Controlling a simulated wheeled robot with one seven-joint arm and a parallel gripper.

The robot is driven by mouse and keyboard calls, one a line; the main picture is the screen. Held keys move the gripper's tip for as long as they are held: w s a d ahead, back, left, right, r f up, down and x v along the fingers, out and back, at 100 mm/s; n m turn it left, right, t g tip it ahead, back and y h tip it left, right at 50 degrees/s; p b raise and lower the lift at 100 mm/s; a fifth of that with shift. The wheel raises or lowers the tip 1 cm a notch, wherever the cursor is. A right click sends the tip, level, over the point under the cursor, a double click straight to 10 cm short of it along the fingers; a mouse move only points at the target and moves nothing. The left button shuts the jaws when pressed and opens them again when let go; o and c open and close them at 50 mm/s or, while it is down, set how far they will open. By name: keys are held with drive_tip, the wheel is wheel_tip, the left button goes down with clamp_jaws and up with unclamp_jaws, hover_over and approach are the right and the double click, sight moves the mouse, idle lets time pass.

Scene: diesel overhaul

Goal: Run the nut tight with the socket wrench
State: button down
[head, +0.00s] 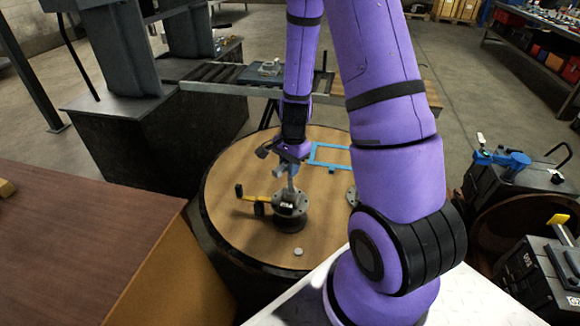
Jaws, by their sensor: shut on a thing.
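A grey flanged part (290,203) stands on a dark round base on the round wooden table. My gripper (291,163) is above it, pointing down and shut on a grey upright tool (291,184), which looks like the socket wrench. The tool's lower end meets the top of the flanged part; I cannot tell whether it sits around a nut. The nut itself is hidden or too small to make out there. A small grey round piece (299,252) lies on the table nearer to me.
A yellow bar with black ends (250,198) is left of the flanged part. A blue frame (328,165) and another grey flange (352,195), partly behind my arm, are to the right. The front left of the round table (235,235) is clear. A brown bench (80,240) stands left.

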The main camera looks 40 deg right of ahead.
drive_tip(key=m, duration=0.8)
drive_tip(key=shift+t, duration=0.4)
drive_tip(key=m, duration=0.4)
drive_tip(key=shift+w+a+h, duration=0.1)
drive_tip(key=shift+h, duration=0.2)
drive_tip(key=m, duration=0.4)
drive_tip(key=shift+t, duration=0.3)
